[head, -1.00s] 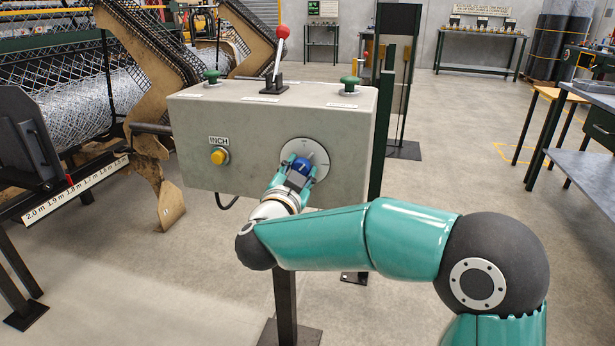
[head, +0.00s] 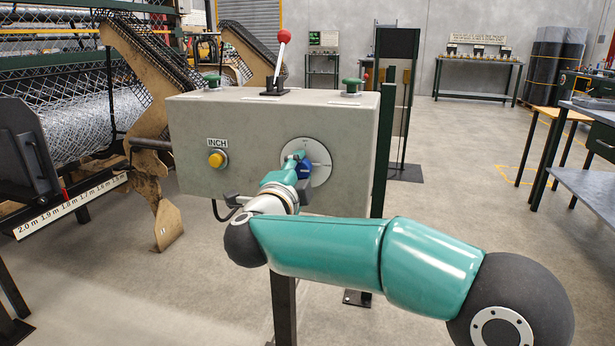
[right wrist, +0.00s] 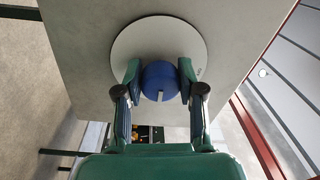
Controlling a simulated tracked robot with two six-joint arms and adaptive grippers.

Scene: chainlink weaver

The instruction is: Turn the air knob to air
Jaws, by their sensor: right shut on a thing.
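The air knob (head: 304,169) is blue and sits on a round pale dial plate (head: 319,158) at the front right of the grey control box (head: 245,114). In the right wrist view the knob (right wrist: 160,82) has a pale pointer mark on its face, pointing down in that picture. My right gripper (right wrist: 160,80) is shut on the knob, one finger on each side. In the head view my right gripper (head: 297,165) partly hides the knob and plate. The dial lettering is too small to read. My left gripper is not in view.
A yellow INCH button (head: 217,159) is on the box front, left of the dial. A red-topped lever (head: 281,55) and two green buttons (head: 352,86) stand on top. The mesh machine (head: 80,120) is at left.

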